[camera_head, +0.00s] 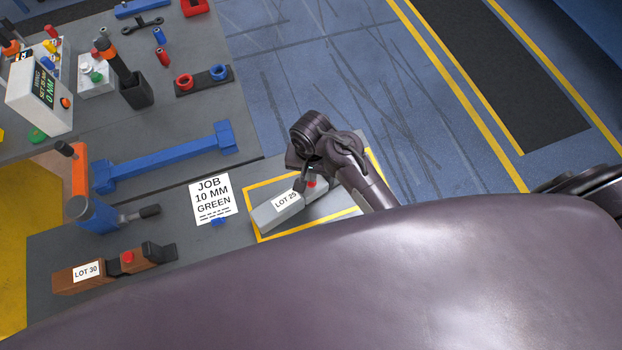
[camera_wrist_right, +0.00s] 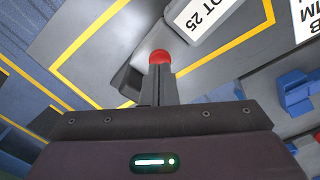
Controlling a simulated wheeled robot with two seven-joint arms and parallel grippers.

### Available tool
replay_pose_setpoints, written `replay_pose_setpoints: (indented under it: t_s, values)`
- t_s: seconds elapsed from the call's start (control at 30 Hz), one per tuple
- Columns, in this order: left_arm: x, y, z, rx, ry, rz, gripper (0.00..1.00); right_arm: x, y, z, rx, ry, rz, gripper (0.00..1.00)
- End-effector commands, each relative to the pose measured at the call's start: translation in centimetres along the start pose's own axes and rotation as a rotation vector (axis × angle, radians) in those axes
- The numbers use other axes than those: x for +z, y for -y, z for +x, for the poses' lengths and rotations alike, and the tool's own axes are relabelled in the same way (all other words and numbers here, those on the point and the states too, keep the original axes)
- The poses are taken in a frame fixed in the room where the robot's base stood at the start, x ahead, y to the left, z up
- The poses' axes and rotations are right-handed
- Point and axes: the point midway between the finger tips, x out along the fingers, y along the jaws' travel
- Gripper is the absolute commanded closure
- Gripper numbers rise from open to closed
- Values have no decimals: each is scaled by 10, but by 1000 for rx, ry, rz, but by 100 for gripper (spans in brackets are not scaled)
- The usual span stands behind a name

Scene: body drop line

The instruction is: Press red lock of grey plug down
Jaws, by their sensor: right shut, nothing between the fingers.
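The grey plug (camera_head: 264,217), labelled LOT 25, lies inside the yellow outline at the bench's near right. Its red lock (camera_head: 311,184) shows beside my right gripper (camera_head: 302,184), partly covered by it. In the right wrist view the red lock (camera_wrist_right: 159,57) appears right at the tips of my right gripper (camera_wrist_right: 159,76), with the plug's label (camera_wrist_right: 203,17) beyond it. The fingers are shut with nothing between them. I cannot tell whether they touch the lock or how far down it is. My left gripper is not in view.
A brown plug (camera_head: 92,274) labelled LOT 30, with a red lock (camera_head: 127,257), lies at the near left. A job card (camera_head: 213,199) and small blue piece (camera_head: 217,222) lie left of the grey plug. A blue bar (camera_head: 160,159) and an orange-blue tool (camera_head: 80,190) stand farther left.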

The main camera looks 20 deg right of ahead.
Motion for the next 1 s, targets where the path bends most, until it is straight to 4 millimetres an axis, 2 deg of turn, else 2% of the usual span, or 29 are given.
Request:
replay_pose_setpoints:
  t_s: [1.0]
  values:
    - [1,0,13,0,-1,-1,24,0,0,27,1,0,0,100]
